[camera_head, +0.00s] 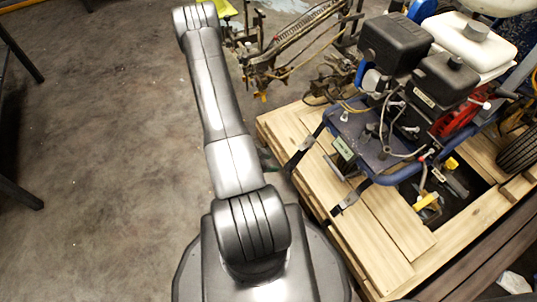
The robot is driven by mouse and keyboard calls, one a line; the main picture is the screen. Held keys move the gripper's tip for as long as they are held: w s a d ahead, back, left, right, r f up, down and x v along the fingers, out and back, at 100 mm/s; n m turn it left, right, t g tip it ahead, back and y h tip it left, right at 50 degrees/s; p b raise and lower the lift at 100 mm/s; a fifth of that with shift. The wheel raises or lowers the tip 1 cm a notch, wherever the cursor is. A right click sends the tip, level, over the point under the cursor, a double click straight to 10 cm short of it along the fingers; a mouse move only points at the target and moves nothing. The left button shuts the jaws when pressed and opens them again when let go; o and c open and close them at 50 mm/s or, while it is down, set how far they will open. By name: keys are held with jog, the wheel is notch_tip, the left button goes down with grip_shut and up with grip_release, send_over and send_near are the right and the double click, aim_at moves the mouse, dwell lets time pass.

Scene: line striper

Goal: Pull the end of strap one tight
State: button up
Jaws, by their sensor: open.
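Two dark straps lie over the near left edge of a wooden pallet (390,235). The farther strap (304,150) runs from beside the line striper (375,130) down over the pallet's edge. The nearer strap (347,197) lies lower along the same edge, with a light metal-looking part. I cannot tell which is strap one. The hanging ends of both straps are hard to make out. My arm reaches up the picture left of the pallet, and my gripper does not show.
The striper, with black engine parts and a white tank (468,40), stands on the pallet. A metal frame with hoses (290,45) stands behind my arm. Dark metal legs (20,190) stand at the left edge. The concrete floor (100,130) between is clear.

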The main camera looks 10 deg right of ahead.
aim_at(287, 167)
jog(key=b+x, duration=0.5)
jog(key=x, duration=0.4)
jog(key=shift+d+f+b, duration=0.15)
jog(key=shift+f+b, duration=0.1)
jog(key=shift+b, duration=0.05)
jog(key=shift+w+d+f+b, duration=0.2)
jog(key=shift+d+f+b, duration=0.1)
jog(key=shift+d+f, duration=0.2)
jog(key=shift+c, duration=0.5)
grip_shut()
jog(key=shift+c, duration=1.7)
grip_release()
jog(key=shift+a+f, duration=0.1)
jog(key=shift+f, duration=0.05)
jog(key=o, duration=0.8)
